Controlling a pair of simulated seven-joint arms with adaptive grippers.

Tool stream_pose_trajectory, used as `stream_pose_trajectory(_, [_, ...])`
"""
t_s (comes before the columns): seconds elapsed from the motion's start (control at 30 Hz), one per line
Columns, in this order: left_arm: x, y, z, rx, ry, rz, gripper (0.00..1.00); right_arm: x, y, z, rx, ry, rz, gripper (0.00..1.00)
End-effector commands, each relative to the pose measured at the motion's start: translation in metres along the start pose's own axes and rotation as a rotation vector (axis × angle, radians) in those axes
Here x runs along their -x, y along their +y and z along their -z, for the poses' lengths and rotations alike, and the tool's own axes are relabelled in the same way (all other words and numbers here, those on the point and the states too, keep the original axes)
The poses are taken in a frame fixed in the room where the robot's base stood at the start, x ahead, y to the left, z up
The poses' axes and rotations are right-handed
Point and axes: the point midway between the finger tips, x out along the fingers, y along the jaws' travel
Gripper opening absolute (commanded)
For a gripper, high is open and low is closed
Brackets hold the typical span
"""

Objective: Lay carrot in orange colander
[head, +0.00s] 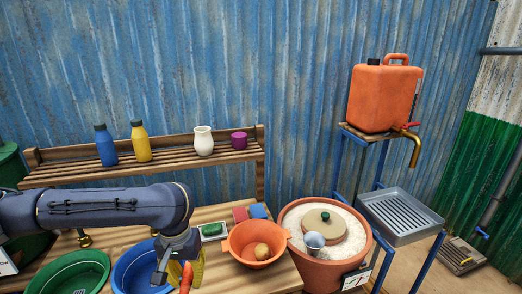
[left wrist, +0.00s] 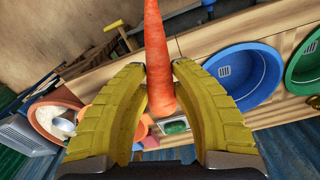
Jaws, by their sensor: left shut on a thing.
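The carrot (left wrist: 158,60) is orange and sits between the yellow fingers of my left gripper (left wrist: 160,75), which is shut on it. In the head view the carrot (head: 186,278) hangs below the left gripper (head: 190,272), near the bottom edge and partly hidden by the fingers. The orange colander (head: 240,253) stands on the wooden counter, to the right of the carrot and apart from it. A round brownish-yellow item (head: 262,251) lies inside the colander. My right gripper is not in view.
A blue basin (head: 122,272) and a green basin (head: 75,262) are left of the gripper. A green sponge on a dish (head: 212,230) is behind, with red and blue blocks (head: 258,211) farther right. A large clay pot (head: 340,262) stands right of the colander.

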Motion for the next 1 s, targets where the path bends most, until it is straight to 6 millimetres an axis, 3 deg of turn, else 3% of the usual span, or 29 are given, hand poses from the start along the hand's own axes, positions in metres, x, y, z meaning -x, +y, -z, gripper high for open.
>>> stream_pose_trajectory(0.5, [0.011, 0.052, 0.070, -0.001, 0.003, 0.001, 0.00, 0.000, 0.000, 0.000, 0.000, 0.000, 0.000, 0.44])
stream_pose_trajectory(1.0, [-0.003, 0.101, 0.136, 0.000, 0.000, 0.001, 0.00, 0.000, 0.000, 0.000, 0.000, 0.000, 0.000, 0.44])
